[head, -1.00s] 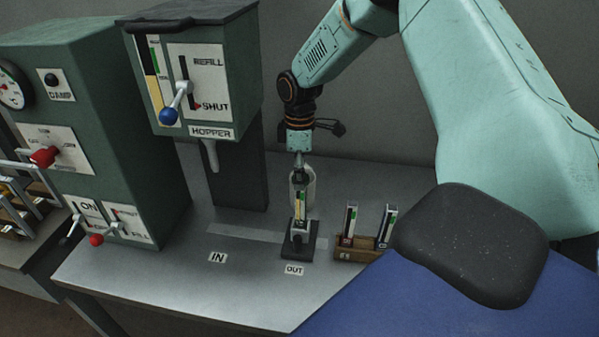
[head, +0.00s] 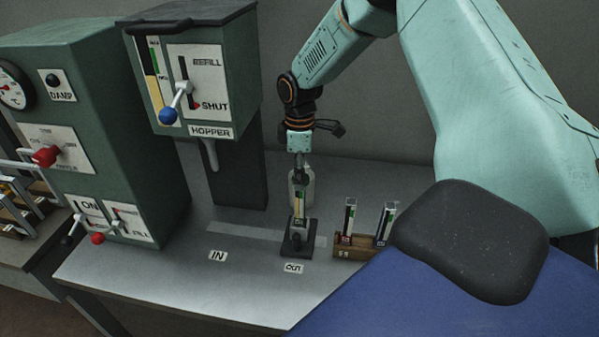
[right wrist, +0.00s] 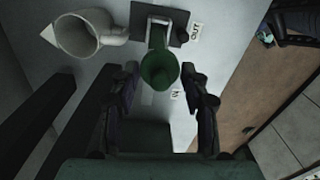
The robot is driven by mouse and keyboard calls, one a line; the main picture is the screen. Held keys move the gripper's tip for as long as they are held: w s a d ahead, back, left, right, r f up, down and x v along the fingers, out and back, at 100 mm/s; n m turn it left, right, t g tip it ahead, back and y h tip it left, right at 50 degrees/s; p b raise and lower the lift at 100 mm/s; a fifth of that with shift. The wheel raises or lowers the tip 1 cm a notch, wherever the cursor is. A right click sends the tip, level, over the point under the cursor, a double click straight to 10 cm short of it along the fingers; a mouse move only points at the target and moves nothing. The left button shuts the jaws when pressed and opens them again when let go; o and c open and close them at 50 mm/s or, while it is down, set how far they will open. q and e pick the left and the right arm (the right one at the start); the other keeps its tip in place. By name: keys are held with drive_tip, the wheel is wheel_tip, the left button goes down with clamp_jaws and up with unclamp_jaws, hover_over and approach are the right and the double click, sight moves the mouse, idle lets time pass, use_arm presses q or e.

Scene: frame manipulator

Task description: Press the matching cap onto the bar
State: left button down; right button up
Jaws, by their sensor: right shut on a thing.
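My right gripper (head: 300,172) points down just above the short bar (head: 299,205) with a coloured strip, which stands upright in a dark stand (head: 312,243) by the OUT label. In the right wrist view my right gripper's fingers (right wrist: 163,88) are on both sides of a round green piece (right wrist: 160,70) that looks like a cap, and the jaws are shut on it. The dark stand (right wrist: 178,28) shows just beyond the green piece. I cannot tell whether the cap touches the bar. My left gripper is not in view.
A pale jug (head: 308,186) stands close behind the bar. A small wooden rack (head: 350,253) with two strip-marked pieces is to the right. The green hopper (head: 225,90) and machine (head: 110,110) with levers stand left. The bench near the IN label (head: 218,256) is clear.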

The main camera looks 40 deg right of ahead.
drive_tip(key=shift+w, duration=0.1)
drive_tip(key=o, duration=0.6)
drive_tip(key=shift+w+f, duration=0.1)
drive_tip(key=o, duration=0.3)
drive_tip(key=shift+o, duration=0.2)
drive_tip(key=o, duration=0.5)
